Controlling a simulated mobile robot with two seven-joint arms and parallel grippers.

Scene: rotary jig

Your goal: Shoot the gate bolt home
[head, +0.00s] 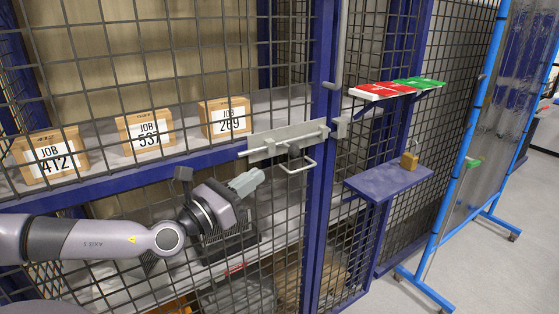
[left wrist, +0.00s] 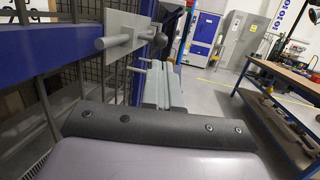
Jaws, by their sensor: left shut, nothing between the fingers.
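The gate bolt (head: 285,141) is a grey plate with a round rod and a bent wire handle (head: 302,165), on the blue mesh gate. The rod's left end sticks out past the plate. A grey keeper (head: 341,127) sits on the blue post to the right; I cannot tell whether the rod enters it. My left gripper (head: 258,176) is shut and empty, below and left of the handle, apparently apart from it. In the left wrist view the gripper fingers (left wrist: 164,88) are together, with the bolt plate (left wrist: 124,34) above and left. My right gripper is not in view.
A blue shelf (head: 385,182) right of the post holds a brass padlock (head: 409,160). Red and green signs (head: 400,88) lie above it. Boxes with job numbers (head: 146,132) stand behind the mesh. A blue wheeled frame (head: 455,165) stands at the right.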

